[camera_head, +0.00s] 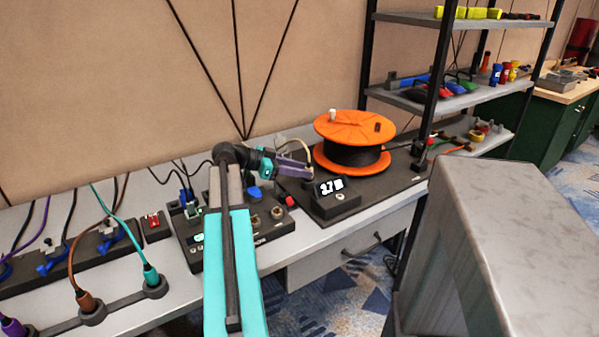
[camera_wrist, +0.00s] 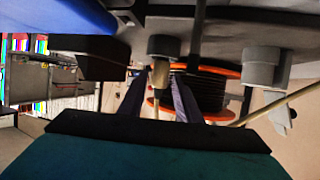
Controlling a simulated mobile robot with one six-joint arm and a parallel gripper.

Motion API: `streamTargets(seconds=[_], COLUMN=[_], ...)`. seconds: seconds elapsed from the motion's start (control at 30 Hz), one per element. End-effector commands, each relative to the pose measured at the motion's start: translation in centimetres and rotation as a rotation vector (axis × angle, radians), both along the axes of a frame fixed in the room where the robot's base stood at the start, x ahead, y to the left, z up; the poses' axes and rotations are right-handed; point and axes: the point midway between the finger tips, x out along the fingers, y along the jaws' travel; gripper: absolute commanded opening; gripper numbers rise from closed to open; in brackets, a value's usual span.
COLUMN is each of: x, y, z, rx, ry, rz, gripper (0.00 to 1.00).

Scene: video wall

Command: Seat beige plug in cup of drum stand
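My gripper, with purple fingers, is at the left side of the orange drum in the head view (camera_head: 296,167). In the wrist view, which looks upside down, the two fingers (camera_wrist: 160,88) stand apart. The beige plug (camera_wrist: 160,75) is between them, with visible gaps on both sides, so they look open around it. The plug's end lines up with a grey cup (camera_wrist: 163,46) and appears to meet it; how deep it sits cannot be told. The orange drum (camera_head: 352,127) stands on a dark base (camera_head: 392,178) and also shows in the wrist view (camera_wrist: 215,70). The head view hides the cup.
A small display box (camera_head: 335,198) stands just in front of the drum. Another grey fitting (camera_wrist: 264,67) is to the right in the wrist view, near a beige cord (camera_wrist: 280,105). A dark block (camera_wrist: 90,58) is to the left. Shelves (camera_head: 435,97) rise behind at right.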

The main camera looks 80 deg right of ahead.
Motion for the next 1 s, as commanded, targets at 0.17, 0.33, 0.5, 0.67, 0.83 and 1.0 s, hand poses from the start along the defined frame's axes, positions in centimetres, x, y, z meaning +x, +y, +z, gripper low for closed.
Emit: streamTargets(seconds=[0.17,0.33,0.5,0.67,0.83,1.0], x=[0.0,0.0,0.4,1.5,3.5,5.7], y=[0.0,0.0,0.2,0.8,1.8,3.0], z=[0.0,0.0,0.2,0.7,1.6,2.7], rx=[0.0,0.0,0.0,-0.001,-0.001,-0.001], ry=[0.0,0.0,0.0,0.0,-0.001,-0.001], rz=[0.0,0.0,0.001,0.002,0.003,0.003], gripper=[0.43,0.43,0.43,0.43,0.43,0.43])
